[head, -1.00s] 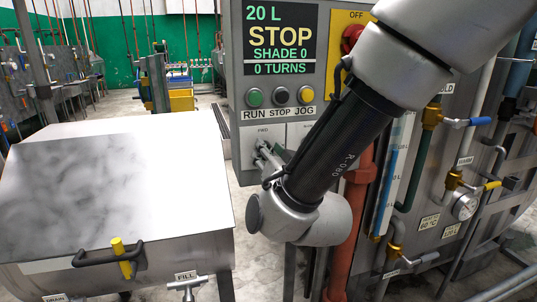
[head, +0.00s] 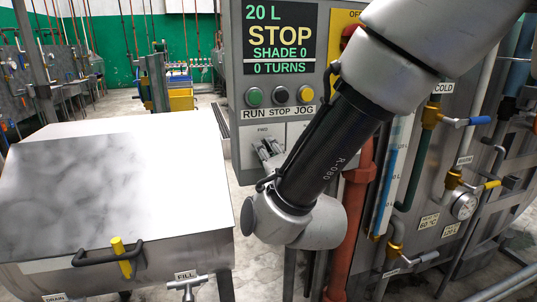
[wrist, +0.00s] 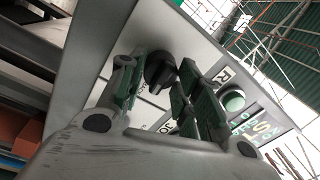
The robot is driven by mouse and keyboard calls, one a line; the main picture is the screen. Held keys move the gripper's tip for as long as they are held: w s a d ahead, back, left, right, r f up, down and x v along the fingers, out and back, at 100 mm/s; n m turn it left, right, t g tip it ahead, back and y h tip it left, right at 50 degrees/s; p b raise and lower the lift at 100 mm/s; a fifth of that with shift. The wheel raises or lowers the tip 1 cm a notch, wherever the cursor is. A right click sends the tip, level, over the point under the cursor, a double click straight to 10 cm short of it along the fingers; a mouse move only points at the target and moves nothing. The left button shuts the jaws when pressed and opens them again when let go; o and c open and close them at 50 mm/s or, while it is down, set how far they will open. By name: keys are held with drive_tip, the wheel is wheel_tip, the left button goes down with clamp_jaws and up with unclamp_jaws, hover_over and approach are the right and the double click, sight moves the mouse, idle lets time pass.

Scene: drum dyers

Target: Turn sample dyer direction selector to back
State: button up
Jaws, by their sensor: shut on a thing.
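The direction selector, a black knob (wrist: 161,70), shows in the wrist view on the pale face of the control panel. My gripper (wrist: 162,76) has its green-padded fingers on either side of the knob and is shut on it.
The control panel (head: 237,70) displays STOP and 0 TURNS. Green, black and yellow buttons (head: 280,95) sit above the RUN STOP JOG label. A metal-lidded vat (head: 115,180) stands left. Pipes and valves (head: 455,180) crowd the right.

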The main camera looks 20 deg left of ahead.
drive_tip(key=shift+m, duration=0.6)
drive_tip(key=o, duration=1)
drive_tip(key=shift+o, duration=0.2)
drive_tip(key=v, duration=1.2)
